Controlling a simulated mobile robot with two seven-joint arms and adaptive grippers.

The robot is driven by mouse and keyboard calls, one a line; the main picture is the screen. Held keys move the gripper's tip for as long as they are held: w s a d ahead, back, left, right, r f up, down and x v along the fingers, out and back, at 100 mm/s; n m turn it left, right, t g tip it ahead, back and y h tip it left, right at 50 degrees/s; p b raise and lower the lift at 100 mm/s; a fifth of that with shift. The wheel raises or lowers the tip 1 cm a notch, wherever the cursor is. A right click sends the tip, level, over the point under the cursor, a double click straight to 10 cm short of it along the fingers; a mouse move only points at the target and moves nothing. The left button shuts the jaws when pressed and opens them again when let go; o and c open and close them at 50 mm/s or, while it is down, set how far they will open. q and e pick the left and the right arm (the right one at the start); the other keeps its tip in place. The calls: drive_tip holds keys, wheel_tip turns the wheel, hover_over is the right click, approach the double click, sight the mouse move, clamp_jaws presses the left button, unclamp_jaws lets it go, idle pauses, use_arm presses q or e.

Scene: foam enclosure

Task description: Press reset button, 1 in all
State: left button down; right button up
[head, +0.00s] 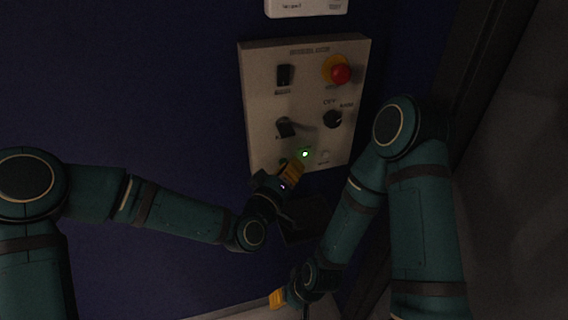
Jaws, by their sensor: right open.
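The light control panel (262,100) is on the dark blue wall. Low on it are a lit green light (305,154), a small pale round part (324,157) to its right, and a dark green round part (283,162) partly hidden by my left gripper. The labels are too small to read, so I cannot tell which is the reset button. My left gripper (292,172) has its orange fingertips at the panel's lower edge, just below the green light; contact cannot be told. My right gripper (278,298) is open and low, well below the panel.
Higher on the panel are a red emergency knob (341,74) on a yellow ring, a black switch (284,75), a black lever (286,127) and a black rotary knob (333,119). A white box (305,7) is above. A dark frame post (462,75) stands at the right.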

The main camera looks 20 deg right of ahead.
use_arm(q)
drive_tip(key=shift+s, duration=0.65)
drive_tip(key=s, duration=0.5)
drive_tip(key=shift+s+d, duration=0.1)
drive_tip(key=shift+d, duration=0.05)
drive_tip(key=shift+s+d, duration=0.1)
idle(0.6)
